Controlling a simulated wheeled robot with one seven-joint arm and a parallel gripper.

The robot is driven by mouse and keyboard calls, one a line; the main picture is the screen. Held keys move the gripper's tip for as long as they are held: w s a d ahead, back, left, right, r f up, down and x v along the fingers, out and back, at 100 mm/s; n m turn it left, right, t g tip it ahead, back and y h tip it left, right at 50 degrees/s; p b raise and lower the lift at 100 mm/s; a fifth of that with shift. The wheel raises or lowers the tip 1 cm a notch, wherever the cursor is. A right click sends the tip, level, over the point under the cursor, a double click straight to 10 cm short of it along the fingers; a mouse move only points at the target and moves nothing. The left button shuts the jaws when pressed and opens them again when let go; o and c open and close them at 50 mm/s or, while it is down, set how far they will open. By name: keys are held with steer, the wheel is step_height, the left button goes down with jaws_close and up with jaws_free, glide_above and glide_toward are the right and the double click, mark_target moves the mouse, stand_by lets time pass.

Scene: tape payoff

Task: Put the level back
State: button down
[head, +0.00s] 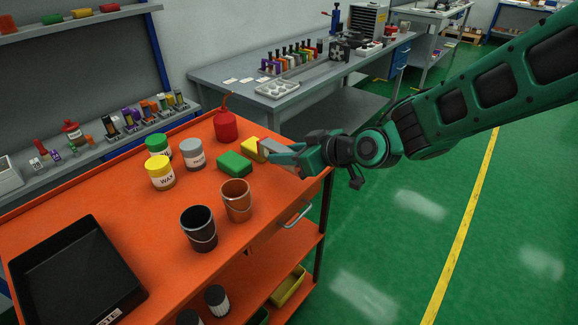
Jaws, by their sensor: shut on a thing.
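My gripper (268,151) reaches in from the right over the back right part of the orange cart top (130,205). Its jaws are shut on a yellow block (252,148), which shows at the fingertips. The fingers hide part of the block, and I cannot tell whether it is the level or whether it touches the cart top. A green block (234,164) lies on the cart just left of and in front of it. I see no other thing that I can clearly name as a level.
On the cart stand a red oil can (226,126), green-lidded (158,147), grey (191,153) and yellow (161,173) jars, a black bucket (198,229), a copper bucket (237,201) and a black tray (75,278). A grey workbench (225,76) stands behind.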

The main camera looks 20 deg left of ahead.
mark_target(288, 176)
steer(key=shift+w+d+f, duration=0.1)
steer(key=shift+w+f, duration=0.3)
steer(key=shift+w, duration=0.35)
steer(key=shift+f, duration=2)
steer(key=shift+f, duration=0.15)
steer(key=c, duration=1.4)
jaws_free()
steer(key=shift+d+r, duration=0.2)
steer(key=shift+r, duration=0.05)
steer(key=v, duration=1.1)
steer(key=shift+s+d, duration=0.2)
steer(key=shift+s, duration=0.05)
steer(key=shift+r, duration=0.1)
